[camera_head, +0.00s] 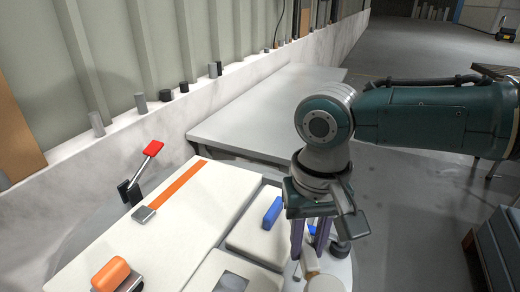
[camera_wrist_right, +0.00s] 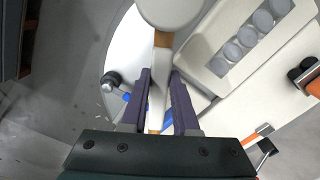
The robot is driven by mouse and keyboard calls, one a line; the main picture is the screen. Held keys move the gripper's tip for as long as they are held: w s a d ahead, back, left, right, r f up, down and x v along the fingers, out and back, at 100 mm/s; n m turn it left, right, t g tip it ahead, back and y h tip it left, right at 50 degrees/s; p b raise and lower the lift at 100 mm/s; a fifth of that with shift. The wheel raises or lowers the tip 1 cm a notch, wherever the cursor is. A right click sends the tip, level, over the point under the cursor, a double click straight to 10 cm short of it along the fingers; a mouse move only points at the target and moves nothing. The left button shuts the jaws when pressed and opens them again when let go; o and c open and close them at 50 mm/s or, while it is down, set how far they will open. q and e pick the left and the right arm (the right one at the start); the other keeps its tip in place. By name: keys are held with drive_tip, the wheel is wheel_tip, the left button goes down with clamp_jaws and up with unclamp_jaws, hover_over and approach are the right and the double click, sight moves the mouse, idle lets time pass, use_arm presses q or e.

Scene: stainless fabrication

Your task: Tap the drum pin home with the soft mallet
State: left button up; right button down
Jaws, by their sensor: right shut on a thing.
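My right gripper (camera_head: 310,238) points down at the front right, its two purple fingers shut around a soft mallet. In the right wrist view the fingers (camera_wrist_right: 160,95) clasp the mallet's wooden handle (camera_wrist_right: 162,55), and the pale round head (camera_wrist_right: 170,10) lies beyond the fingertips. The mallet's cream head (camera_head: 326,284) shows at the bottom edge of the head view. A white round surface (camera_head: 342,270) lies below, with a dark knob (camera_head: 340,249) beside the fingers. I cannot pick out the drum pin with certainty. My left gripper is not in view.
A blue bar (camera_head: 272,212) lies near the gripper. A clear grey table (camera_head: 270,115) stands behind.

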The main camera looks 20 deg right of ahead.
wheel_tip(320, 180, down, 7)
drive_tip(key=b, duration=0.5)
drive_tip(key=shift+f, duration=0.15)
drive_tip(key=shift+r+p, duration=0.5)
wheel_tip(320, 180, up, 6)
drive_tip(key=p, duration=0.6)
drive_tip(key=shift+p, duration=0.35)
drive_tip(key=shift+f, duration=0.2)
